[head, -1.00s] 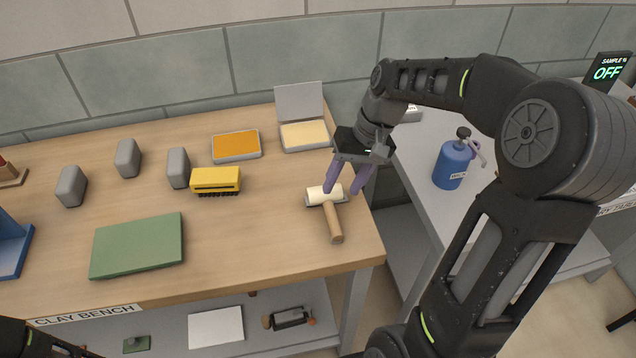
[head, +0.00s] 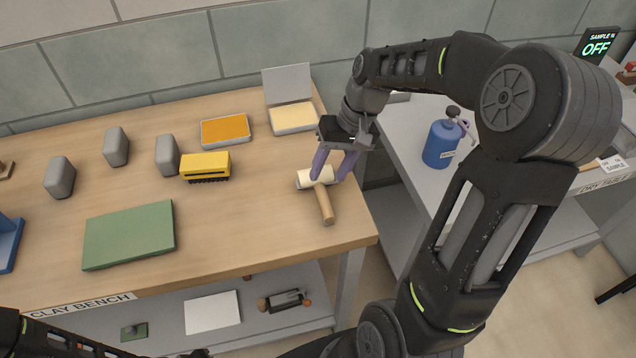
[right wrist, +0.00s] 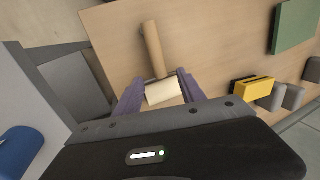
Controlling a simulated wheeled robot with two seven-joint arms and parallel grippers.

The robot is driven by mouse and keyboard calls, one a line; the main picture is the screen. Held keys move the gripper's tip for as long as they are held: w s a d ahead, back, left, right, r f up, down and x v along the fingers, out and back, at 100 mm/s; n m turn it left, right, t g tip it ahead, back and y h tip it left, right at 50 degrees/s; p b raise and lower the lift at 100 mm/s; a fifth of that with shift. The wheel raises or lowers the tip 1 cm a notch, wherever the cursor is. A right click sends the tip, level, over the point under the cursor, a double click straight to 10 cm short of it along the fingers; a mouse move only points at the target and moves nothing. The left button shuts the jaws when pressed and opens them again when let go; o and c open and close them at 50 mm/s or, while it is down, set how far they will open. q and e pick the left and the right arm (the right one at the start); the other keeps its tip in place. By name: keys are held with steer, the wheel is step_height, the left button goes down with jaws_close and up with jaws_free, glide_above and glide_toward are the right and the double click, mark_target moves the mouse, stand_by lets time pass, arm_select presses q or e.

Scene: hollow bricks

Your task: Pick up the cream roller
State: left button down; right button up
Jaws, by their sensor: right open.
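The cream roller (head: 313,178) lies on the wooden clay bench near its right end, with its wooden handle (head: 325,205) pointing toward the front edge. My right gripper (head: 333,178) is open at the roller, with its purple fingers on either side of the cream cylinder. In the right wrist view the roller (right wrist: 163,92) shows between the two open fingers (right wrist: 160,95), and its handle extends away from the gripper. Contact between fingers and roller cannot be told. Part of my left arm shows at the lower left; its gripper is not visible.
On the bench (head: 230,240) are a yellow brush (head: 205,165), a green board (head: 130,235), several grey blocks (head: 168,155), an orange pad (head: 225,130) and an open cream pad box (head: 292,117). A blue bottle (head: 440,145) stands on the table at right.

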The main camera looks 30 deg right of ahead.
mark_target(322, 187)
steer(key=shift+p+x, duration=0.65)
steer(key=shift+x, duration=1.9)
steer(key=shift+c, duration=0.2)
jaws_close()
